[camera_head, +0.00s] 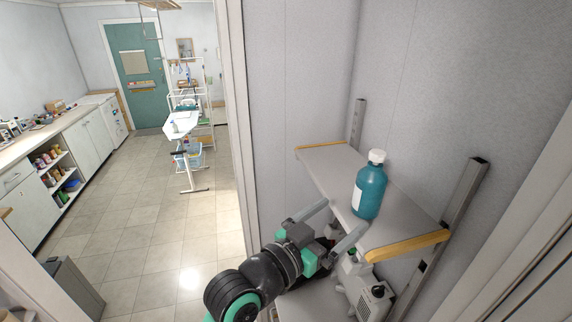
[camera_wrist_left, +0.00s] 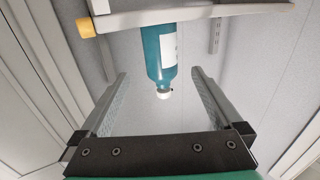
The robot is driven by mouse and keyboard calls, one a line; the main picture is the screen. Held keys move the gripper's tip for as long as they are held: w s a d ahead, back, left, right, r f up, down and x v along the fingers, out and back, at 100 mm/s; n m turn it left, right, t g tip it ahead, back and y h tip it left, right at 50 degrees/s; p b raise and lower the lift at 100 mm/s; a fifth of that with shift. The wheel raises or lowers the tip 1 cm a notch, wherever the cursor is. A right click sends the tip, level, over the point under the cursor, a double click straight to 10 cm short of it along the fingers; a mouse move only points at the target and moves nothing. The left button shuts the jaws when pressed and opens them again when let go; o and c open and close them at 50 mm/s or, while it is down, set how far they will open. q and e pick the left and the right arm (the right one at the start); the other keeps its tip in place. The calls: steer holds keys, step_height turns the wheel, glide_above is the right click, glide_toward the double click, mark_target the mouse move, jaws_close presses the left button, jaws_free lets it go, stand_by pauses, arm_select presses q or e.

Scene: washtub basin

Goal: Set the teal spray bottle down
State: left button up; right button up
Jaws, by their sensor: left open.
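The teal spray bottle (camera_head: 371,192) has a white cap and a white label. It stands upright on the grey upper shelf (camera_head: 322,162), near the yellow-edged end. My left gripper (camera_head: 341,222) is open at the front of the shelf, its two fingers pointing toward the bottle and apart from it. In the left wrist view, which looks upside down, the bottle (camera_wrist_left: 158,50) shows beyond and between the open fingers (camera_wrist_left: 160,74), standing on the shelf (camera_wrist_left: 190,14). My right gripper is not in view.
Two metal uprights (camera_head: 461,200) carry the shelf against the grey wall. Below it, a white appliance (camera_head: 362,290) stands on a lower shelf, close to my left gripper. The upper shelf is bare left of the bottle. A doorway opens left onto a tiled room with an ironing board (camera_head: 183,122).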

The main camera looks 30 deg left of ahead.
arm_select(q)
steer(key=s+a+r+n+t+y, duration=0.1)
steer(key=s+a+r+t, duration=0.1)
steer(key=s+r, duration=0.4)
steer(key=s+a+r+n+t+y, duration=0.1)
steer(key=s+a+r+t, duration=0.2)
steer(key=r, duration=0.9)
steer(key=s+a+r+n+t+y, duration=0.1)
steer(key=s+a+r+t+y, duration=0.1)
steer(key=s+r+t, duration=0.3)
steer(key=s+a+r, duration=0.1)
steer(key=s+r, duration=0.3)
steer(key=s, duration=0.2)
step_height(320, 180, down, 2)
steer(key=shift+w+d+f+b, duration=0.1)
steer(key=shift+b, duration=0.9)
